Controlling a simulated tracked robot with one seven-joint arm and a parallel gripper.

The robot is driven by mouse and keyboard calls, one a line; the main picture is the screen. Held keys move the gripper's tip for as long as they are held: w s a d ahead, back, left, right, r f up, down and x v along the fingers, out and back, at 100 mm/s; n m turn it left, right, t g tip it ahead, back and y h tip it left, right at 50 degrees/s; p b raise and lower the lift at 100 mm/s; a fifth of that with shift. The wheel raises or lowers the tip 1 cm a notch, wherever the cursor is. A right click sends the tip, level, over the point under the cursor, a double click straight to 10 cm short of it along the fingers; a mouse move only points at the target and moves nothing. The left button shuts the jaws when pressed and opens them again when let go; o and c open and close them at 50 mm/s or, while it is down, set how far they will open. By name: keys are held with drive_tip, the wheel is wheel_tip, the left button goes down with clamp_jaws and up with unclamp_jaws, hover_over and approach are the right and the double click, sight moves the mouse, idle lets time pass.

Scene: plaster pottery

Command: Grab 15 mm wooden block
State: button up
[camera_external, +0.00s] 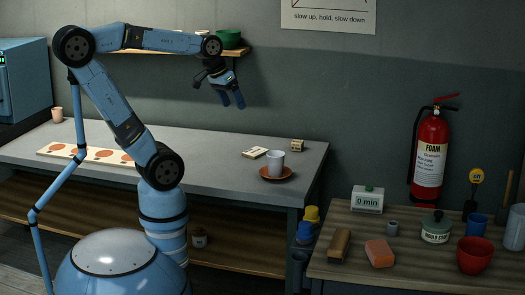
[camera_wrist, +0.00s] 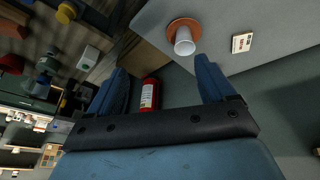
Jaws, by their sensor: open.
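Two small blocks with dark markings lie on the grey bench (camera_external: 215,165): a flat pale one (camera_external: 253,153) and a taller tan wooden-looking one (camera_external: 297,146). Their lettering is too small to read, so I cannot tell which is 15 mm. A pale marked block shows in the wrist view (camera_wrist: 242,42), right of the cup; it looks like the flat one. The taller one is not clearly visible there. My gripper (camera_external: 232,100) is open and empty, well above the bench near the wall. Its two blue fingers are spread apart in the wrist view (camera_wrist: 163,85).
A white cup (camera_external: 277,159) stands on a brown saucer (camera_external: 276,173) close to both blocks. A wall shelf (camera_external: 185,51) with a green bowl (camera_external: 229,38) is near my arm. A wooden table (camera_external: 330,275) with tools and pots stands right. The bench middle is clear.

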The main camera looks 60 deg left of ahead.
drive_tip(key=w+a+f+n+g+h, duration=0.1)
drive_tip(key=w+a+f+n+h, duration=0.2)
drive_tip(key=w, duration=0.5)
drive_tip(key=w+a+f+n+h, duration=0.1)
drive_tip(key=w+a+f+n, duration=0.1)
drive_tip(key=w+a+n, duration=0.45)
drive_tip(key=w+a+f+n+g+h, duration=0.1)
drive_tip(key=w+a+f+n+h, duration=0.15)
drive_tip(key=w, duration=0.75)
drive_tip(key=n+t+h, duration=0.3)
drive_tip(key=n+t, duration=0.4)
drive_tip(key=n, duration=0.6)
approach(293, 141)
drive_tip(key=v, duration=0.3)
drive_tip(key=shift+a+f, duration=0.1)
drive_tip(key=shift+a, duration=0.15)
drive_tip(key=shift+w+f, duration=0.1)
drive_tip(key=shift+w, duration=0.1)
drive_tip(key=x, duration=1.3)
drive_tip(key=shift+d+f, duration=0.25)
drive_tip(key=shift+f, duration=0.05)
drive_tip(key=shift+s, duration=0.1)
drive_tip(key=c, duration=1.1)
